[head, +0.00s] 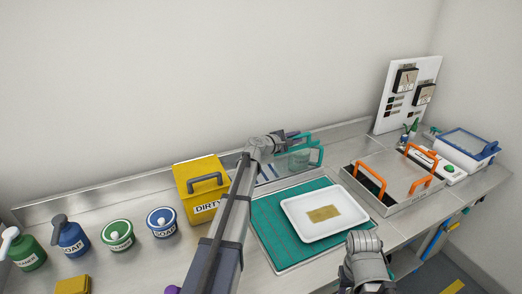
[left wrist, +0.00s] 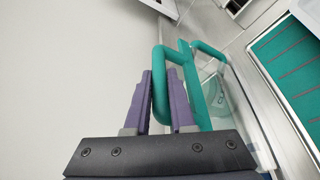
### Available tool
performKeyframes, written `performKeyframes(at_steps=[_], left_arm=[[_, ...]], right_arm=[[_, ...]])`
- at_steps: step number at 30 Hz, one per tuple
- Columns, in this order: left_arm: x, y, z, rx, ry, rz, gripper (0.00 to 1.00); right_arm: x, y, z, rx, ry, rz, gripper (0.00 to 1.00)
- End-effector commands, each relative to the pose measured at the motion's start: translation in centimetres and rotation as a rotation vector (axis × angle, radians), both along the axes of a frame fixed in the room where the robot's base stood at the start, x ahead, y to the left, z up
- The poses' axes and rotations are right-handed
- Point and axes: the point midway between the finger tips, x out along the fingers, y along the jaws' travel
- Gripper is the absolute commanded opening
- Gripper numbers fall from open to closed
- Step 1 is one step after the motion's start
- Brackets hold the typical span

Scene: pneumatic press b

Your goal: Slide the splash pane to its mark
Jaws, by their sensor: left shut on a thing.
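The splash pane (head: 299,160) is a clear upright sheet with a teal frame handle, standing at the back of the bench behind the green mat. My left gripper (head: 292,135) reaches it from the left and is shut on the teal handle (left wrist: 159,85), whose bar passes between the purple fingers (left wrist: 160,98) in the left wrist view. The clear sheet with some lettering (left wrist: 222,95) shows beyond the handle there. Blue stripes (head: 268,171) lie on the bench to the left of the pane; I cannot tell whether they are the mark. My right gripper's fingers are not visible.
A white tray (head: 296,208) holding a tan piece sits on the green mat (head: 262,222). A yellow DIRTY bin (head: 195,172) stands left of my left arm. A metal box with orange handles (head: 371,180) and a blue-rimmed container (head: 467,143) stand right.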

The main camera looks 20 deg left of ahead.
Motion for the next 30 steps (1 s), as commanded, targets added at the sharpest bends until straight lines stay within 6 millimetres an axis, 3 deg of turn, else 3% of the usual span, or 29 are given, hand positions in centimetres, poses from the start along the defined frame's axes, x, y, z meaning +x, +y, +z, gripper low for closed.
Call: performKeyframes(at_steps=[29,30], left_arm=[[2.7,-2.5,0.0,0.000,0.000,-0.001,0.00],[2.7,-2.4,0.0,0.000,0.000,-0.001,0.26]], right_arm=[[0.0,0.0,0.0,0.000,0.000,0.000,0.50],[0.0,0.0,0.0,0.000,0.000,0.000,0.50]])
